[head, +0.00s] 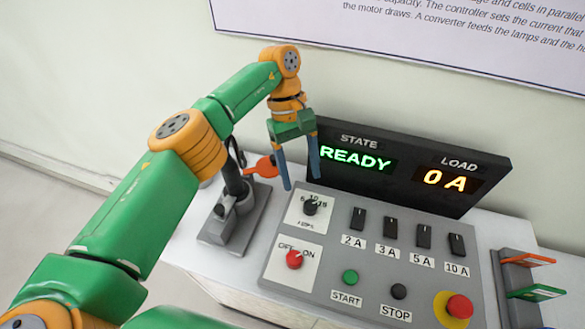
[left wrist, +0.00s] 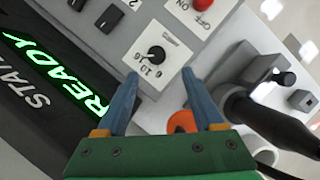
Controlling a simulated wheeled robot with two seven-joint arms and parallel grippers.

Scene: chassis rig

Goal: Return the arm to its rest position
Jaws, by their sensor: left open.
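My left arm comes in from the left in the head view, green and orange. Its gripper (head: 300,184) points down with two blue fingers spread apart and nothing between them. It hangs over the far left part of the grey control panel (head: 330,258), near the amps knob (head: 311,206). In the left wrist view the open fingers (left wrist: 162,85) frame the area by the same knob (left wrist: 156,54). An orange-red part (left wrist: 181,122) shows beyond the right finger's base. My right gripper is not in view.
A black display (head: 400,165) reads READY and 0 A behind the panel. A dark stand (head: 236,195) with a red-orange part (head: 263,167) is left of the gripper, close by. A rack (head: 518,290) with orange and green pieces stands at right. Open floor lies at far left.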

